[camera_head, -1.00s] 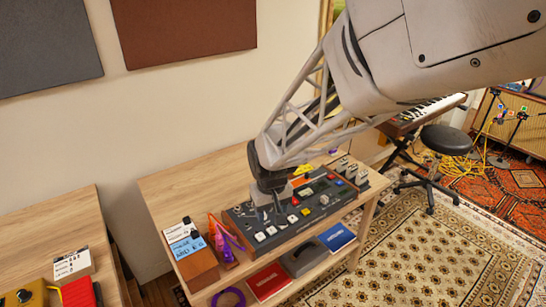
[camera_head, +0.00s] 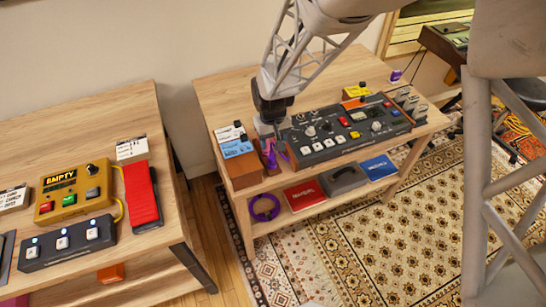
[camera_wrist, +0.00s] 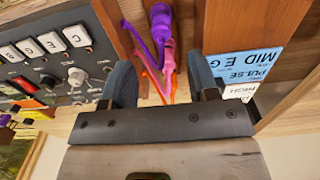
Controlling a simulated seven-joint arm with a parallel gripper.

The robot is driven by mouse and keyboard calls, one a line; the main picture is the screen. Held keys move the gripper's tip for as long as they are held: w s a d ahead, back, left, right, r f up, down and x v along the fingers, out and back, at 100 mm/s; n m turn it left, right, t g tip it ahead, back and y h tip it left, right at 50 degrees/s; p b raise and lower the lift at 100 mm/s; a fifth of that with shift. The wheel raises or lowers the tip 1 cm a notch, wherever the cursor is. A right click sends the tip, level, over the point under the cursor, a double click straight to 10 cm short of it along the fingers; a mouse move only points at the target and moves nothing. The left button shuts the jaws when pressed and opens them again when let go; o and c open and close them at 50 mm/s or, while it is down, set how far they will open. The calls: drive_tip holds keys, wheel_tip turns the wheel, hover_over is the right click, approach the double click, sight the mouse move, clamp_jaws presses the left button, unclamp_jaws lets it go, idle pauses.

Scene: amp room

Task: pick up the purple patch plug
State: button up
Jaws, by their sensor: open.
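A purple patch plug (camera_wrist: 160,22) shows at the top of the wrist view, beside pink and orange plugs or leads (camera_wrist: 168,62) on a wooden block. The purple plug also shows in the head view (camera_head: 272,157), partly hidden by my gripper (camera_head: 270,140). In the wrist view my gripper (camera_wrist: 162,80) is open and empty, one finger on each side of the pink and orange leads. The purple plug's thick end lies beyond the fingertips. I cannot tell whether the fingers touch anything.
A dark mixer-like box (camera_head: 345,128) stands close to the right of the plugs. A blue and white labelled block (camera_head: 236,150) stands close to their left. A purple ring (camera_head: 264,207) and red case (camera_head: 305,195) are on the shelf below. A gap separates the left table (camera_head: 100,110).

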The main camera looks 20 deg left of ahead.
sight(272, 153)
drive_tip(key=shift+f, duration=1.3)
drive_tip(key=shift+f, duration=0.15)
drive_tip(key=shift+s+f, duration=0.2)
drive_tip(key=shift+f, duration=2.25)
drive_tip(key=shift+c, duration=0.3)
drive_tip(key=c, duration=0.9)
